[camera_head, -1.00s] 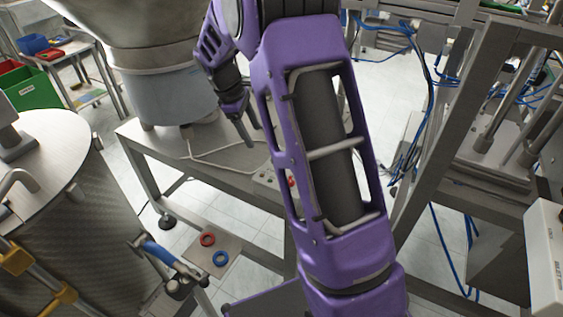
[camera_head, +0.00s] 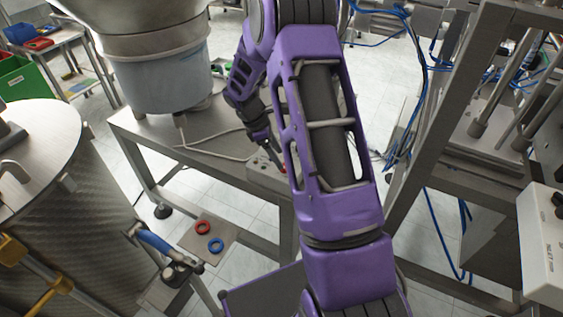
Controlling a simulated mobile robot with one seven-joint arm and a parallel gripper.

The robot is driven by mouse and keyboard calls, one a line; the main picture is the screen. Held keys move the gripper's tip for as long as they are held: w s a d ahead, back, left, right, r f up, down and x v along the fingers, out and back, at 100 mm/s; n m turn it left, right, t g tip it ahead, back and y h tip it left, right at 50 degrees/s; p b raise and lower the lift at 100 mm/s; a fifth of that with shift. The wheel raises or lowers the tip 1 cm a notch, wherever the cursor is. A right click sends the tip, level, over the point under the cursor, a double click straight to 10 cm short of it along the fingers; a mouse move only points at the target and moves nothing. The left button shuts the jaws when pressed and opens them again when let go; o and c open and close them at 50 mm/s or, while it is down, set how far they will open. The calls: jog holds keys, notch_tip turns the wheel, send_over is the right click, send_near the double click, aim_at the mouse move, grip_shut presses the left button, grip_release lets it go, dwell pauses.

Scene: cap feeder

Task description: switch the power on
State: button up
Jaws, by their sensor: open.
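A small grey control box (camera_head: 258,178) sits at the front edge of the metal table, partly hidden behind my purple arm. Small dark marks show on its top; its red switch cannot be made out clearly now. My gripper (camera_head: 277,163) points down over the right part of this box, with its fingertips close to the top. The arm hides part of the fingers. I cannot tell whether they touch the box. Nothing shows between the fingers.
The metal table (camera_head: 140,130) carries a large feeder bowl (camera_head: 160,80) and a pale cable. A steel drum (camera_head: 60,190) stands left. A plate (camera_head: 190,240) with a red and a blue ring is in front. A metal frame (camera_head: 440,130) and white box (camera_head: 540,240) stand right.

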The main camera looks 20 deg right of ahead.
jog(key=shift+x, duration=1.85)
grip_shut()
